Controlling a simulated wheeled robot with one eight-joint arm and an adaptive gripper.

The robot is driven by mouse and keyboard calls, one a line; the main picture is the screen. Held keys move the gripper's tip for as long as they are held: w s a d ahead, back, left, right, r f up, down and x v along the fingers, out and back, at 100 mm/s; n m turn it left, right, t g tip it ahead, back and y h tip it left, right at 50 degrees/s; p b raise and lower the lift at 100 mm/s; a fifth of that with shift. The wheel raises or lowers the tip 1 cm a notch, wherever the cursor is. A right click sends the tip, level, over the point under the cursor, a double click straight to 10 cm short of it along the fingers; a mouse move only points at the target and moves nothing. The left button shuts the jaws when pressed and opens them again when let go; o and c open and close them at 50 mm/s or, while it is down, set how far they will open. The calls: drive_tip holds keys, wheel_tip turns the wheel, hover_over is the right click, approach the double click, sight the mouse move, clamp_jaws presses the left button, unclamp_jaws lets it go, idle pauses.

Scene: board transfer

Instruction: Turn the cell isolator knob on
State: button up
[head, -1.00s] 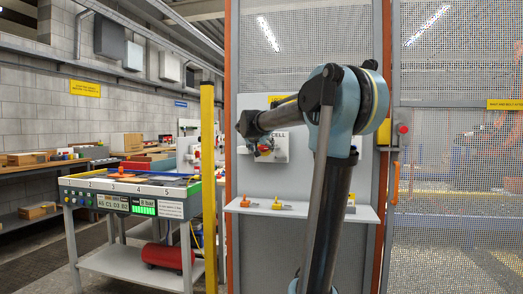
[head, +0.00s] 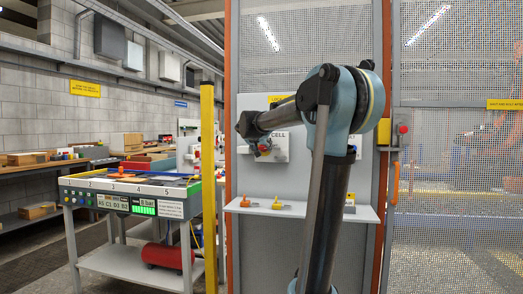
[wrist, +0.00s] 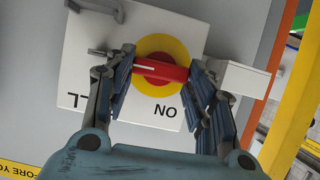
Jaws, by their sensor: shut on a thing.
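The cell isolator knob is a red bar handle (wrist: 160,70) on a yellow round plate (wrist: 165,43), fixed to a white box (wrist: 85,45). In the wrist view the box's lettering appears upside down, with "ON" readable below the knob. The red bar lies nearly crosswise in that view, slightly tilted. My gripper (wrist: 163,78) is shut on the knob, one finger at each end of the bar.
Below the box a grey shelf (head: 300,209) carries an orange item (head: 245,201) and a yellow padlock-like item (head: 277,203). A yellow post (head: 208,180) stands to the left, by a workbench (head: 130,182). A mesh gate (head: 455,200) is at the right.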

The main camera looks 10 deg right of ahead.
drive_tip(key=n+h, duration=0.2)
drive_tip(key=n, duration=0.1)
drive_tip(key=a+n+h, duration=0.1)
drive_tip(key=n+h, duration=0.1)
drive_tip(key=n, duration=0.1)
drive_tip(key=f+n+h, duration=0.1)
drive_tip(key=n+h, duration=0.1)
drive_tip(key=n, duration=0.1)
drive_tip(key=shift+w+a+n, duration=0.15)
drive_tip(key=shift+w+n, duration=0.1)
drive_tip(key=shift+n, duration=0.05)
drive_tip(key=shift+f+n+h, duration=0.2)
drive_tip(key=shift+n+h, duration=0.4)
drive_tip(key=shift+n, duration=1.1)
drive_tip(key=shift+t, duration=0.3)
drive_tip(key=o, duration=1.1)
drive_tip(key=shift+c, duration=0.2)
drive_tip(key=v, duration=1.2)
